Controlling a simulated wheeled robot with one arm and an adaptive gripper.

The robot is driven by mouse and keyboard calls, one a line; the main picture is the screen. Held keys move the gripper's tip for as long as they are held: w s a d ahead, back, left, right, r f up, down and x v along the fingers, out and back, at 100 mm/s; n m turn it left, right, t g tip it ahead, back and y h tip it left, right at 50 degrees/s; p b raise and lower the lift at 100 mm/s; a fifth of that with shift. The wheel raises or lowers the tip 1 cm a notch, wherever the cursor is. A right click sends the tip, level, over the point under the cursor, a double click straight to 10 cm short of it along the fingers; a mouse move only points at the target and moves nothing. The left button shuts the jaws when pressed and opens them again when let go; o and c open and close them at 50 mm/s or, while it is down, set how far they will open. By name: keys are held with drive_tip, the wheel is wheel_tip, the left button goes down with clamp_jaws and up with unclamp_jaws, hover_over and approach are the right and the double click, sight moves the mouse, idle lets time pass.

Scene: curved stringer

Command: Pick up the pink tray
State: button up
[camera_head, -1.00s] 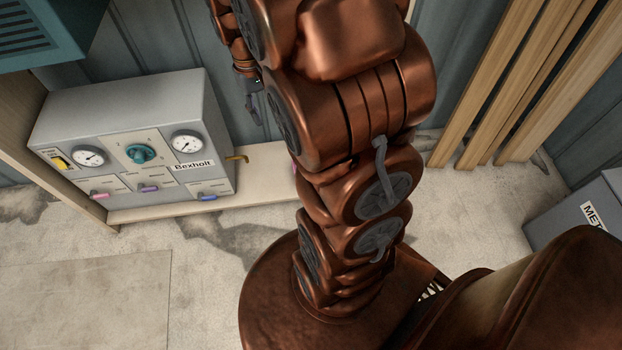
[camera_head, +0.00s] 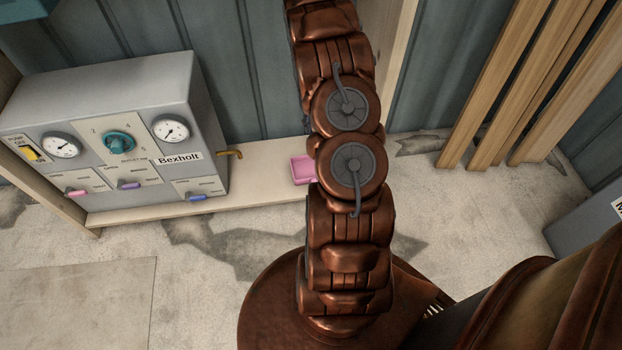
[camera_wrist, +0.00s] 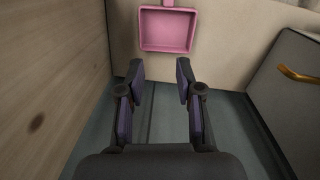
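The pink tray (camera_head: 302,170) is a small, shallow square tray on the pale shelf behind my arm. My arm hides its right part in the head view. In the wrist view the pink tray (camera_wrist: 168,30) shows at the top centre, with a short pink stub at its far edge that runs out of the picture. My gripper (camera_wrist: 160,72) is open, with nothing between its two dark fingers. The tray lies beyond the fingertips, apart from them. My gripper is out of sight in the head view.
A grey Bexholt machine (camera_head: 120,140) with gauges and knobs stands left of the tray. Its brass spout (camera_head: 229,154) sticks out towards the tray. A wooden panel (camera_wrist: 50,80) rises at the left of the wrist view. Wooden boards (camera_head: 520,85) lean at the right.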

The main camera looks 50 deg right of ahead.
drive_tip(key=shift+m+t, duration=0.4)
drive_tip(key=shift+m, duration=0.1)
drive_tip(key=s+d+f+b, duration=0.1)
drive_tip(key=d+f+b, duration=0.1)
drive_tip(key=f, duration=0.5)
drive_tip(key=d+f+b, duration=0.2)
drive_tip(key=d+f, duration=0.1)
drive_tip(key=f, duration=0.5)
drive_tip(key=s+d+f+b, duration=0.1)
drive_tip(key=d+f+b, duration=0.1)
drive_tip(key=f, duration=0.5)
drive_tip(key=shift+s+d+f, duration=0.15)
drive_tip(key=shift+s+f, duration=0.15)
drive_tip(key=shift+f, duration=0.1)
drive_tip(key=shift+w+a+f+b, duration=0.1)
drive_tip(key=shift+f+b, duration=0.3)
drive_tip(key=shift+f, duration=0.5)
drive_tip(key=shift+w+a+f+b, duration=0.15)
drive_tip(key=shift+f+b, duration=0.25)
drive_tip(key=shift+f, duration=0.45)
drive_tip(key=shift+w+a+f+b, duration=0.1)
drive_tip(key=shift+f+b, duration=0.3)
drive_tip(key=shift+f, duration=0.5)
clamp_jaws()
